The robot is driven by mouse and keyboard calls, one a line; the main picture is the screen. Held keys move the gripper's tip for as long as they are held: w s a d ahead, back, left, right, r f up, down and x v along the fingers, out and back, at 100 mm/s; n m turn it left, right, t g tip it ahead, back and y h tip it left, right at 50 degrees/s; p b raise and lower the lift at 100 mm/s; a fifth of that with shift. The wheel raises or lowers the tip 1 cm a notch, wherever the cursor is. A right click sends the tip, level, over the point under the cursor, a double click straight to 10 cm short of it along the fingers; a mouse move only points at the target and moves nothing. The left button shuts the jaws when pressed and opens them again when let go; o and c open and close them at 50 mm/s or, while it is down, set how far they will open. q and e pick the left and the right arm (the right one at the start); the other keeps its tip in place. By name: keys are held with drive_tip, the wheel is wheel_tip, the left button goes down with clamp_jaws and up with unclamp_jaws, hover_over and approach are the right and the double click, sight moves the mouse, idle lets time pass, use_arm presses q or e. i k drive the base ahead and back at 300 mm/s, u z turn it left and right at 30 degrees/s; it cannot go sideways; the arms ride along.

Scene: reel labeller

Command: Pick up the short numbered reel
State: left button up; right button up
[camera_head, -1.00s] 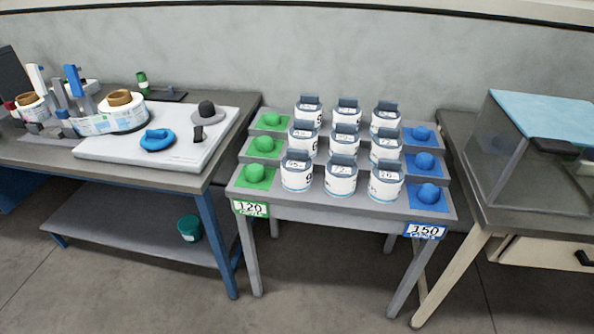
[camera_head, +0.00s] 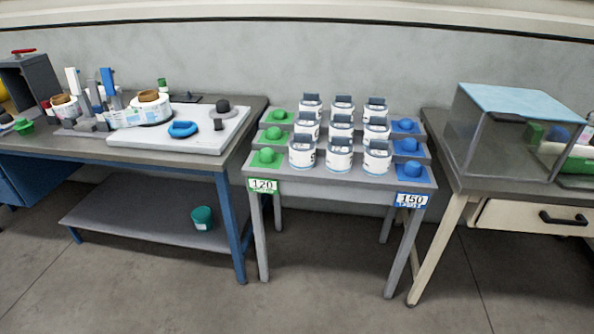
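Several white numbered reels with dark grey tops stand in rows on a stepped grey rack (camera_head: 319,183) in the middle. The front row holds a left reel (camera_head: 302,153), a middle reel (camera_head: 339,156) and a right reel (camera_head: 377,159). More reels stand on the two steps behind, partly hidden. Their numbers are too small to read, and I cannot tell which reel is the short one. Neither of my grippers is in view.
Green pads with knobs (camera_head: 267,156) line the rack's left side, blue ones (camera_head: 411,170) its right. A left bench (camera_head: 180,162) carries a white board (camera_head: 145,146) with a blue ring (camera_head: 183,129). A right table (camera_head: 470,181) carries a clear case (camera_head: 490,140). Floor in front is clear.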

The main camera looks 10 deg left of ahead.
sight(302, 148)
drive_tip(key=z, duration=0.75)
drive_tip(key=k, duration=0.15)
drive_tip(key=u, duration=2.1)
drive_tip(key=i, duration=1.55)
drive_tip(key=z, duration=0.6)
drive_tip(key=i, duration=1.05)
drive_tip(key=z, duration=1.55)
drive_tip(key=i, duration=0.15)
drive_tip(key=u, duration=0.15)
